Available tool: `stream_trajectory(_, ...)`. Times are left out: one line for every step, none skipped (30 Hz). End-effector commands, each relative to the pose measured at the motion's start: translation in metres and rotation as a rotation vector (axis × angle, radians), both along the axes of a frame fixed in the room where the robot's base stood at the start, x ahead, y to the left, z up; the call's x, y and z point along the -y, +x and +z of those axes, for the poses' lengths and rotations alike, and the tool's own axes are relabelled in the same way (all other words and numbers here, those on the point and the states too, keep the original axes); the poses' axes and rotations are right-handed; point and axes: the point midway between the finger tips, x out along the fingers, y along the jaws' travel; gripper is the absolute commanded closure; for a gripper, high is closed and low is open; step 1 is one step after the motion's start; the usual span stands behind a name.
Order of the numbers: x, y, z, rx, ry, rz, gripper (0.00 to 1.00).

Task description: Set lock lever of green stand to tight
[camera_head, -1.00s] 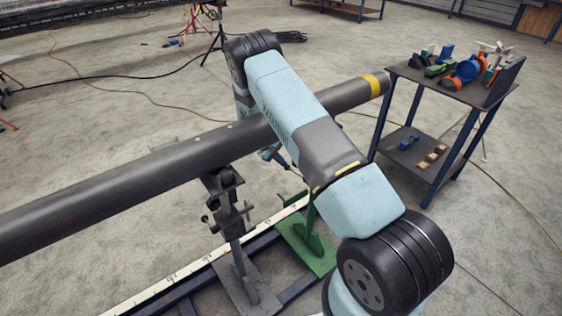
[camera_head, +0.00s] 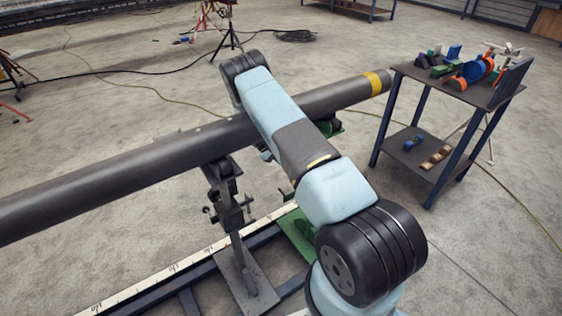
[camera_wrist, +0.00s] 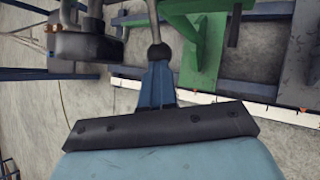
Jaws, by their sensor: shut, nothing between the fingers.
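The green stand (camera_head: 298,232) is under the dark pipe in the head view, largely hidden by my arm. Its green top (camera_head: 333,131) shows just past the arm by the pipe. In the wrist view the green stand (camera_wrist: 205,45) fills the upper middle. A lever with a black ball knob (camera_wrist: 158,53) and pale rod shows beside it. My gripper (camera_wrist: 158,68) is shut and empty, its blue fingers pointing at the knob. The fingertips look very close to the knob; I cannot tell if they touch. The lever's tight or loose setting cannot be read.
The pipe (camera_head: 150,162) runs across the head view, with my arm reaching over it. A grey stand (camera_head: 228,205) is left of the green one. A white measuring strip (camera_head: 165,273) lies along the base frame. A cart (camera_head: 445,85) with coloured parts stands at right.

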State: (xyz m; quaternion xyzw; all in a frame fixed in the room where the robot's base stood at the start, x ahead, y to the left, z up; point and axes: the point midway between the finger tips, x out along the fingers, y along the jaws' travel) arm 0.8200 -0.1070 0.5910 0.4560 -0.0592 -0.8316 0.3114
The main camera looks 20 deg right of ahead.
Motion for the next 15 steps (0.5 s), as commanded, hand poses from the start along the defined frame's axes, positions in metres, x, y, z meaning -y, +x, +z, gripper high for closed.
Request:
stream_trajectory(0.0,-0.002,-0.003,-0.003,0.001,-0.001,1.0)
stream_trajectory(0.0,-0.002,-0.003,-0.003,0.001,-0.001,1.0)
stream_trajectory(0.0,-0.002,-0.003,-0.004,0.001,-0.001,1.0)
stream_trajectory(0.0,-0.002,-0.003,-0.004,0.001,-0.001,1.0)
stream_trajectory(0.0,-0.003,-0.003,-0.004,0.001,-0.001,1.0)
stream_trajectory(0.0,-0.003,-0.003,-0.004,0.001,-0.001,1.0)
stream_trajectory(0.0,-0.003,-0.003,-0.004,0.001,-0.001,1.0)
stream_trajectory(0.0,-0.003,-0.004,-0.004,0.001,-0.001,1.0)
stream_trajectory(-0.001,-0.003,-0.003,-0.004,0.002,-0.001,1.0)
stream_trajectory(-0.001,-0.003,-0.003,-0.004,0.002,-0.001,1.0)
stream_trajectory(-0.002,-0.002,-0.002,-0.004,0.002,-0.001,1.0)
stream_trajectory(-0.003,-0.001,0.0,-0.004,0.002,-0.001,1.0)
stream_trajectory(-0.004,0.0,0.001,-0.004,0.001,-0.001,1.0)
stream_trajectory(-0.006,0.001,0.004,-0.004,0.001,-0.001,1.0)
stream_trajectory(-0.009,0.004,0.007,-0.002,0.001,0.0,1.0)
